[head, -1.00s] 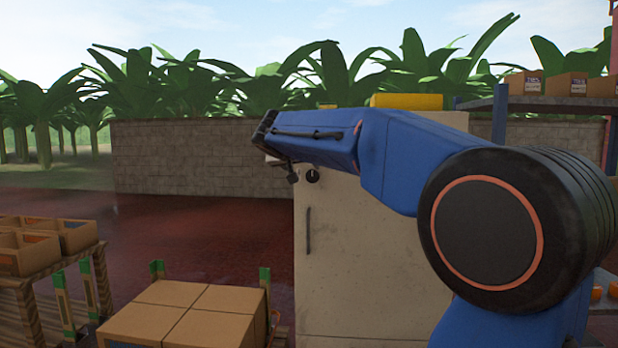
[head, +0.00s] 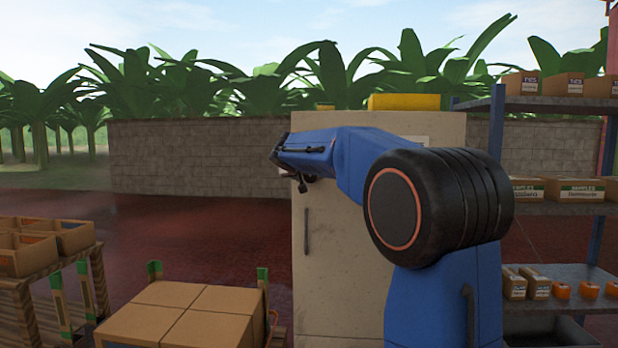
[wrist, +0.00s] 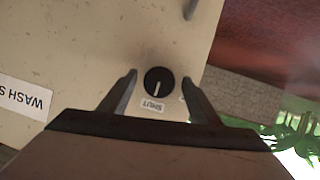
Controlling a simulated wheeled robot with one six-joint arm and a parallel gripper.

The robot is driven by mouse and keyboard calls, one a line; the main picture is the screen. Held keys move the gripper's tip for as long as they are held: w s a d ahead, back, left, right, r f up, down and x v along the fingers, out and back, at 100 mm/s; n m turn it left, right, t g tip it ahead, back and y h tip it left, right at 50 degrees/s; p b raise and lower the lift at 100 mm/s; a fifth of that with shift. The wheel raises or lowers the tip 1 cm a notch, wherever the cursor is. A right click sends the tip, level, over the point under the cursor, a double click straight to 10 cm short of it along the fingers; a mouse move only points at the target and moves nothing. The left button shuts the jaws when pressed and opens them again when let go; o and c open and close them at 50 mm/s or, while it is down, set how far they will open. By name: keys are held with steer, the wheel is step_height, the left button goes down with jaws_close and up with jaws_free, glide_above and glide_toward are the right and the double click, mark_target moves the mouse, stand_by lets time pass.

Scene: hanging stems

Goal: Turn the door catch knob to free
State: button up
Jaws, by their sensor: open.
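The round black knob (wrist: 160,81) is on the pale cabinet door (wrist: 85,45) in the wrist view. Its white pointer line aims at the label reading SHUT (wrist: 153,104), upside down in this view. A second label beside it is mostly hidden behind a finger. My gripper (wrist: 159,79) is open, one finger on each side of the knob with a gap to both. I cannot tell how far the fingertips are from the door. In the head view my gripper (head: 277,158) is in front of the upper door; the knob is hard to make out there.
A vertical door handle (head: 306,230) is below the knob area. A yellow box (head: 404,101) lies on the cabinet top. Stacked cartons (head: 178,312) stand low in front to the left. A shelf rack (head: 555,104) with boxes is at right. A WASH sign (wrist: 23,98) is on the door.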

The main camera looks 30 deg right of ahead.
steer(key=c, duration=1.1)
steer(key=shift+o, duration=0.2)
steer(key=shift+n, duration=0.3)
steer(key=n+h, duration=0.1)
steer(key=n, duration=0.1)
steer(key=shift+w+a+f+n+g+h, duration=0.1)
steer(key=shift+f+n+g+h, duration=0.05)
steer(key=shift+n+g+h, duration=0.2)
steer(key=n+h, duration=0.2)
steer(key=n, duration=0.1)
steer(key=shift+f+g, duration=0.1)
steer(key=shift+g, duration=0.15)
steer(key=n+h, duration=0.2)
steer(key=n, duration=0.2)
steer(key=shift+f, duration=0.15)
steer(key=shift+f+n+t+h, duration=0.1)
steer(key=shift+n+t+h, duration=0.3)
steer(key=shift+n, duration=0.65)
steer(key=shift+n+t+h, duration=0.25)
steer(key=shift+n+t, duration=0.25)
steer(key=shift+n, duration=0.5)
